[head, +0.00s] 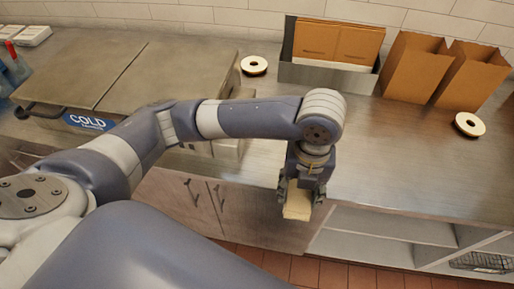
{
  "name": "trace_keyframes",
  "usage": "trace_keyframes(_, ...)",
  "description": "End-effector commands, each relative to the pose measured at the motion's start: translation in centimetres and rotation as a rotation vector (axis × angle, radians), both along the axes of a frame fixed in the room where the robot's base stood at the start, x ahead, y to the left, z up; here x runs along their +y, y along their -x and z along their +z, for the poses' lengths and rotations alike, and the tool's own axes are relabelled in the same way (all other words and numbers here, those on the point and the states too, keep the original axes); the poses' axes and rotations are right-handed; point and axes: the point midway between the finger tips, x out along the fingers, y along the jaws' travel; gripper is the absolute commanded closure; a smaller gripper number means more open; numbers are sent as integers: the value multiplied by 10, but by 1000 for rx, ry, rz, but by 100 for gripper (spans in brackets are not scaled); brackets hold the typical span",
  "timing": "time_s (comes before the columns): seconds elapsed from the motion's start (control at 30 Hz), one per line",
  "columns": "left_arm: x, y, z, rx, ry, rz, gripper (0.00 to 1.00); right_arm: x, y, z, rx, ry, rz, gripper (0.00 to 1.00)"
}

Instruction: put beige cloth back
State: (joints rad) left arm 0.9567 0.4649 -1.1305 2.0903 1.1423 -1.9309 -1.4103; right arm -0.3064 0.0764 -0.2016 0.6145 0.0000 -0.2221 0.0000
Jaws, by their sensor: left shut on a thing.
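My left gripper (298,203) points down in front of the counter's front edge in the head view. It is shut on a beige thing, which looks like the folded beige cloth (297,212). The cloth shows as a small pale block between and below the fingers. Its upper part is hidden by the fingers. My left arm reaches across the view from the lower left. My right gripper is not in view.
The steel counter (390,165) is largely clear in the middle. A lidded cold unit (110,75) is at left. Open shelves (390,225) lie below.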

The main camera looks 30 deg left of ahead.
Motion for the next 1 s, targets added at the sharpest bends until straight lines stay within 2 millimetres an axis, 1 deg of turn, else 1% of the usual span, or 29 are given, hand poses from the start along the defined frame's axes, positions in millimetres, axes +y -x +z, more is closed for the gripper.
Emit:
trace_keyframes(0.07,1,-1,-1,-2,-2,-22,77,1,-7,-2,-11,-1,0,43)
trace_keyframes(0.17,10,-14,0,-1,-6,-27,77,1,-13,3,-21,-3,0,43)
trace_keyframes(0.5,56,-92,-7,0,-5,-22,77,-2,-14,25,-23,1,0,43)
trace_keyframes(0.6,67,-112,-10,0,-4,-23,77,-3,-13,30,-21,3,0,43)
trace_keyframes(0.7,74,-126,-12,0,-2,-25,77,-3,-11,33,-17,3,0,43)
trace_keyframes(0.87,80,-135,-15,-1,-3,-29,77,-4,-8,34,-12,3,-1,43)
trace_keyframes(1.0,81,-135,-26,2,-4,-28,77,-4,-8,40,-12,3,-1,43)
